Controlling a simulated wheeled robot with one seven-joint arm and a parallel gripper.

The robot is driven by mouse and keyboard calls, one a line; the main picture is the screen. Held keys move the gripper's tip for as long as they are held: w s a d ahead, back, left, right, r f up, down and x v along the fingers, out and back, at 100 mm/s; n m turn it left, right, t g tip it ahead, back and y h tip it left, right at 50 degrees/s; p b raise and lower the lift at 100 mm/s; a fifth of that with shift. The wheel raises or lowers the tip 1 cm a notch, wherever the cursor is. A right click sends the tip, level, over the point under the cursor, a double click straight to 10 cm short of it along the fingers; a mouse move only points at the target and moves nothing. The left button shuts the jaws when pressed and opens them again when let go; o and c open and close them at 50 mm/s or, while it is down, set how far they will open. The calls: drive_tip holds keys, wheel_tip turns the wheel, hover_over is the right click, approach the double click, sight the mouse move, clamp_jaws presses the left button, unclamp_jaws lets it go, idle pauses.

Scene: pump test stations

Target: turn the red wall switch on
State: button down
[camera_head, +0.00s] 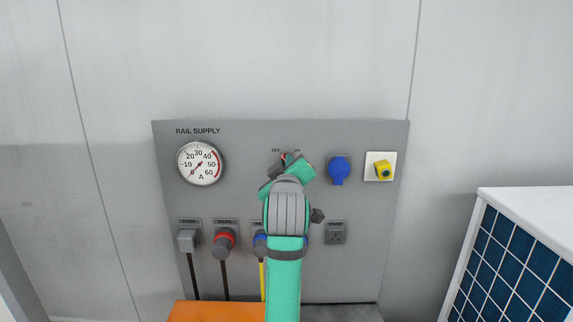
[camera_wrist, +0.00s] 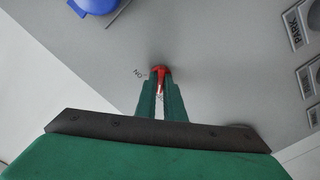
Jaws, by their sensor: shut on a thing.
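The red switch (camera_wrist: 160,72) is on the grey rail supply panel (camera_head: 270,126). In the wrist view its red handle sits between my two fingertips. My gripper (camera_wrist: 161,92) is shut on it, with a finger on each side. In the head view my gripper (camera_head: 290,160) is at the panel's upper middle, just below the OFF and ON labels, and my arm hides most of the switch. In the wrist view the ON label lies just left of the switch. I cannot tell the handle's exact angle.
A round gauge (camera_head: 201,163) is at the panel's left. Plugs with cables, including a red-ringed one (camera_head: 225,240), line the lower row. A blue-tiled white box stands right.

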drive_tip(key=m, duration=1.7)
drive_tip(key=shift+d+f, duration=0.15)
idle(0.4)
drive_tip(key=c, duration=1.9)
unclamp_jaws()
drive_tip(key=shift+o, duration=0.2)
drive_tip(key=shift+s, duration=0.1)
